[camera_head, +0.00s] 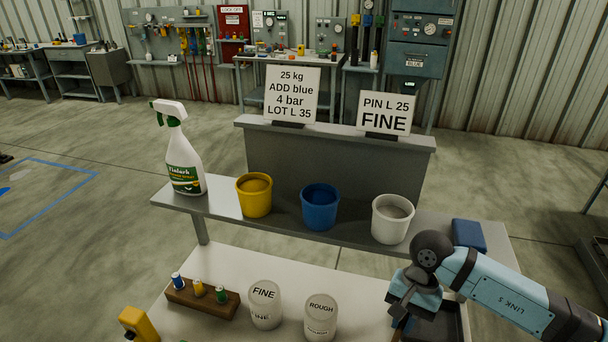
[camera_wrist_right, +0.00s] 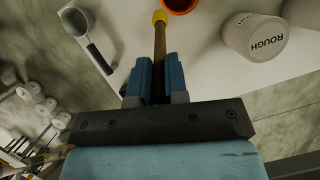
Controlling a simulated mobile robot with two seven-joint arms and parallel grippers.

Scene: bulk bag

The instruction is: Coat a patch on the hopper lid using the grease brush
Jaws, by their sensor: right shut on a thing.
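My right gripper (camera_head: 400,318) is low at the right of the front bench in the head view, with its fingertips largely hidden. In the right wrist view its two blue fingers (camera_wrist_right: 158,78) are shut on a thin brown wooden stick with a yellow end (camera_wrist_right: 160,18). It looks like the grease brush (camera_wrist_right: 159,48); I cannot make out bristles. The yellow end is close to an orange round rim (camera_wrist_right: 181,5), cut off by the picture's top. I cannot pick out the hopper lid for sure. My left gripper is not in view.
Yellow (camera_head: 254,197), blue (camera_head: 320,209) and white (camera_head: 392,222) buckets and a spray bottle (camera_head: 184,155) stand on the raised shelf. Below are a vial rack (camera_head: 205,302), FINE (camera_head: 265,308) and ROUGH (camera_head: 320,320) jars. A metal scoop (camera_wrist_right: 78,22) shows in the wrist view.

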